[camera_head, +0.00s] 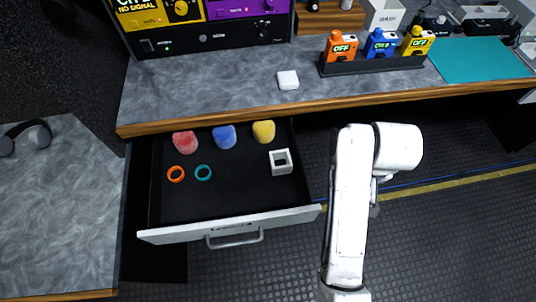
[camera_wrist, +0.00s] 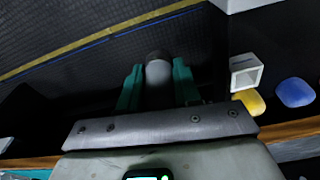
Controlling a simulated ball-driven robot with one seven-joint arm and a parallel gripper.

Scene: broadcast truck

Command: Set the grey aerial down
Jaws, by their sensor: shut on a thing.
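In the wrist view, my gripper (camera_wrist: 158,68) has its two teal fingers closed on the grey aerial (camera_wrist: 158,77), a short grey rounded piece with a darker end. The dark ribbed floor shows beyond it. In the head view, my white arm stands right of the open drawer (camera_head: 232,205), in front of the counter. The arm hides the fingers and the aerial there, so I cannot tell the aerial's height.
The drawer holds red, blue and yellow foam covers (camera_head: 224,137), two rings (camera_head: 203,173) and a white square holder (camera_head: 281,162). On the grey counter (camera_head: 215,95) are a small white block (camera_head: 288,80), a rack of packs (camera_head: 372,65) and a teal mat (camera_head: 478,62). Free counter surrounds the block.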

